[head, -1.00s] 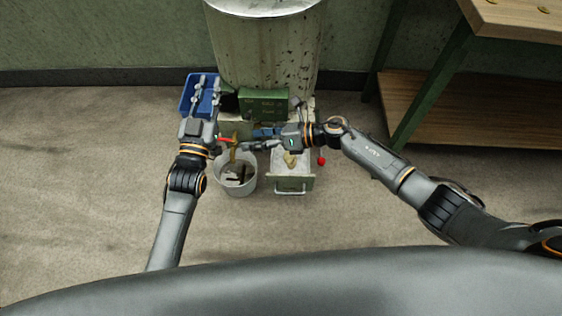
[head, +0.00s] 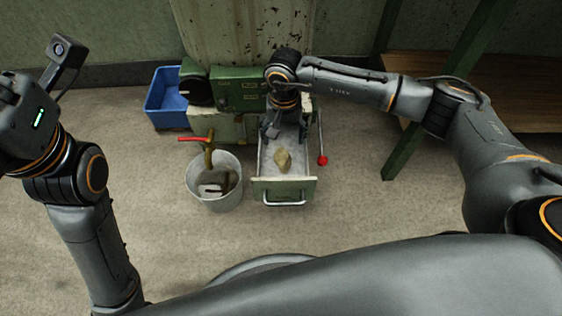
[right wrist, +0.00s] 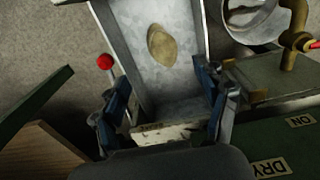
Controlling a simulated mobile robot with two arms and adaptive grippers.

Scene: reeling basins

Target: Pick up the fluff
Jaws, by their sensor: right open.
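A small tan lump, the fluff (head: 283,159), lies in the open metal drawer (head: 304,160). In the right wrist view the fluff (right wrist: 161,45) rests on the drawer's bare floor (right wrist: 170,88). My right gripper (head: 284,132) is over the rear of the drawer, behind the fluff. It is open and empty; in the wrist view its blue-padded fingers (right wrist: 165,88) are spread on both sides of the drawer, with the fluff beyond their tips. My left wrist is at the left edge of the head view; its fingers are out of frame.
A bucket (head: 214,200) stands left of the drawer, below a tap with a red handle (head: 195,139). A blue bin (head: 164,102) and green machine (head: 238,92) are behind. A red-knobbed lever (head: 322,160) stands right of the drawer. The front floor is clear.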

